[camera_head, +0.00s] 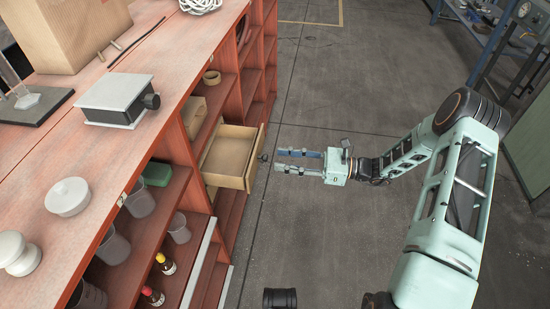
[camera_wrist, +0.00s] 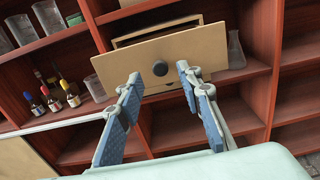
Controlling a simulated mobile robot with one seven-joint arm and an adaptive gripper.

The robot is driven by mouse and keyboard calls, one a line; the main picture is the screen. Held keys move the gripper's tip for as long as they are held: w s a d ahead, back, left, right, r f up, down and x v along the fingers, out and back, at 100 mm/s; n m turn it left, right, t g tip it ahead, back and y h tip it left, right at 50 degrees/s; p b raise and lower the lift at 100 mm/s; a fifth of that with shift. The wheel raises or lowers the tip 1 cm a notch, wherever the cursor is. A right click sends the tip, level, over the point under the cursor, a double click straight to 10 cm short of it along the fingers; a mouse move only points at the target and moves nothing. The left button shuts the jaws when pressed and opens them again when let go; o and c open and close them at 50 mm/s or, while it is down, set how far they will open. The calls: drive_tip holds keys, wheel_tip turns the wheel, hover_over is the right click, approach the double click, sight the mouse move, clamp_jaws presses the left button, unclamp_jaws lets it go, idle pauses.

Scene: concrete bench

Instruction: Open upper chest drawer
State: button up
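A light wooden drawer (camera_head: 229,158) sticks partway out of the red shelf unit, and its inside shows from above. Its front panel (camera_wrist: 130,64) with a round dark knob (camera_wrist: 160,68) faces my wrist camera. In the head view the knob (camera_head: 263,157) is just left of my fingertips. My gripper (camera_head: 277,160) is open, with its two blue-padded fingers apart. In the wrist view my gripper (camera_wrist: 158,72) has its fingertips on either side of the knob in the picture. Nothing is held, and I cannot tell whether a finger touches the knob.
The red bench top (camera_head: 150,50) carries a grey box (camera_head: 117,97), a cardboard box (camera_head: 70,30) and white lidded jars (camera_head: 67,196). Shelves below hold beakers and small bottles (camera_wrist: 72,94). A glass flask (camera_wrist: 236,52) stands right of the drawer. The concrete floor (camera_head: 310,220) around my gripper is clear.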

drive_tip(key=d, duration=0.8)
drive_tip(key=shift+s+d, duration=0.2)
drive_tip(key=shift+s, duration=0.15)
drive_tip(key=shift+a, duration=0.1)
